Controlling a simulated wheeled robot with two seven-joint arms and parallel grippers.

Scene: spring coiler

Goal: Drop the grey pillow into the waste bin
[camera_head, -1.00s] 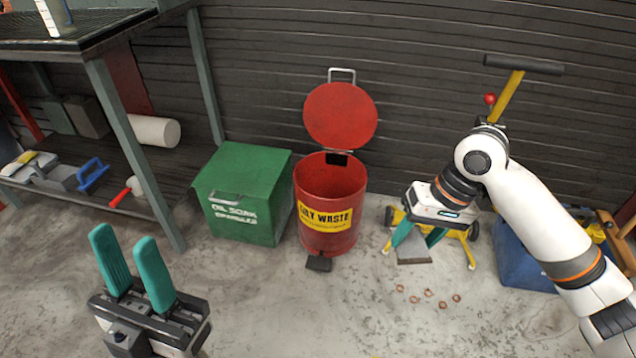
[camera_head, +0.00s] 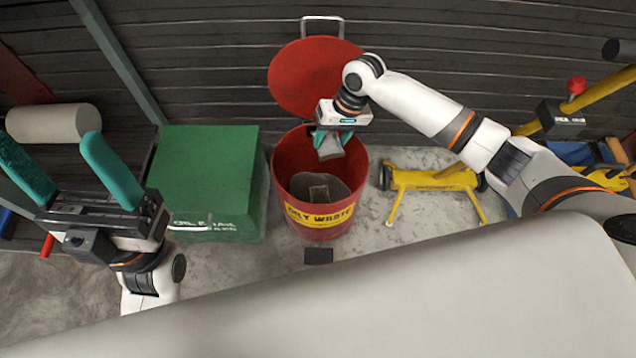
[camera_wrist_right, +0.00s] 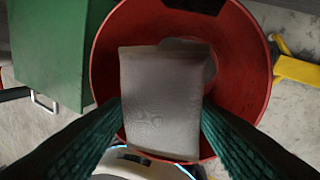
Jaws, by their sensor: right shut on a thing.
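The grey pillow (camera_head: 331,148) is a small flat pad held between the teal fingers of my right gripper (camera_head: 333,136). It hangs over the open mouth of the red waste bin (camera_head: 322,218). In the right wrist view the pillow (camera_wrist_right: 160,95) sits between both fingers, with the bin's red inner wall (camera_wrist_right: 238,60) around it. Another grey piece (camera_head: 312,184) lies inside the bin, partly hidden behind the pillow in the wrist view. The bin's round lid (camera_head: 312,78) stands open at the back. My left gripper (camera_head: 48,148) is open and empty at the left.
A green box (camera_head: 205,180) stands left of the bin, close to it. A yellow wheeled stand (camera_head: 430,180) is on the floor to the right. A white roll (camera_head: 50,122) lies at the far left. The dark slatted wall is behind the bin.

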